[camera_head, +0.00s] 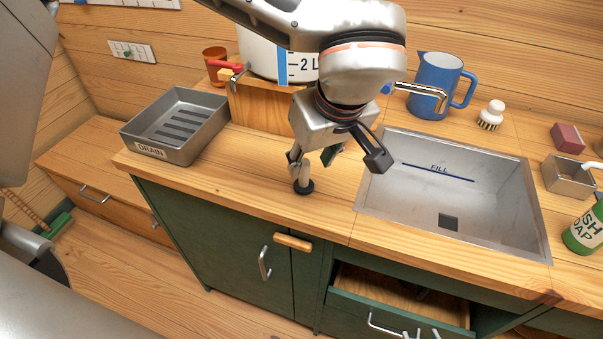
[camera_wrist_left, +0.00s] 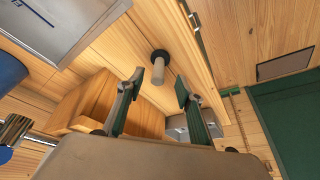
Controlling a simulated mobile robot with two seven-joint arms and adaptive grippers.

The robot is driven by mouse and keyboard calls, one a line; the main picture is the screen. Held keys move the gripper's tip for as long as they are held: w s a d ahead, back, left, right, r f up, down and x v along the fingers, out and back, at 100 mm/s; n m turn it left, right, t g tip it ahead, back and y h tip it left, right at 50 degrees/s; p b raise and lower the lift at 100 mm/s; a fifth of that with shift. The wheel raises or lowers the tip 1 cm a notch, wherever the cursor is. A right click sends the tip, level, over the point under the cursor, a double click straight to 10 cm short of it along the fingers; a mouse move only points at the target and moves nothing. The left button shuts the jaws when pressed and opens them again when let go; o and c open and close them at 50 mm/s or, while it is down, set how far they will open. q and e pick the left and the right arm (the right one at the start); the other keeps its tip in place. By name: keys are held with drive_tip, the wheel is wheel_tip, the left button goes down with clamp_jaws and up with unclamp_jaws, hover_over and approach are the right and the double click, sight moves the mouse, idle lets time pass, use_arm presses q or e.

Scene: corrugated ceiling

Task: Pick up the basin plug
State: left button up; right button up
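The basin plug (camera_head: 304,187) stands upright on the wooden counter, left of the basin, with a black disc at its foot and a pale stem. In the left wrist view, the plug (camera_wrist_left: 160,64) shows beyond the fingertips, its stem lined up with the gap between them. My left gripper (camera_head: 314,165) points down just above the plug; its two fingers also show apart in the left wrist view (camera_wrist_left: 159,82). It is open and holds nothing. Whether the stem is between the tips in depth is hard to tell. My right gripper is not clearly in view.
The metal basin (camera_head: 410,190) is sunk into the counter on the right. A tray marked DRAIN (camera_head: 190,148) stands at the left. A blue jug (camera_head: 436,85), brush (camera_head: 491,116) and soap bottle (camera_head: 585,232) stand around the basin. An open drawer (camera_head: 400,309) juts out below.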

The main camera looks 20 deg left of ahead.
sight(304, 173)
use_arm(q)
drive_tip(key=shift+w+a+f, duration=0.15)
drive_tip(key=shift+w+a, duration=0.05)
drive_tip(key=shift+a, duration=0.05)
drive_tip(key=shift+x, duration=3.6)
drive_tip(key=shift+w, duration=0.1)
clamp_jaws()
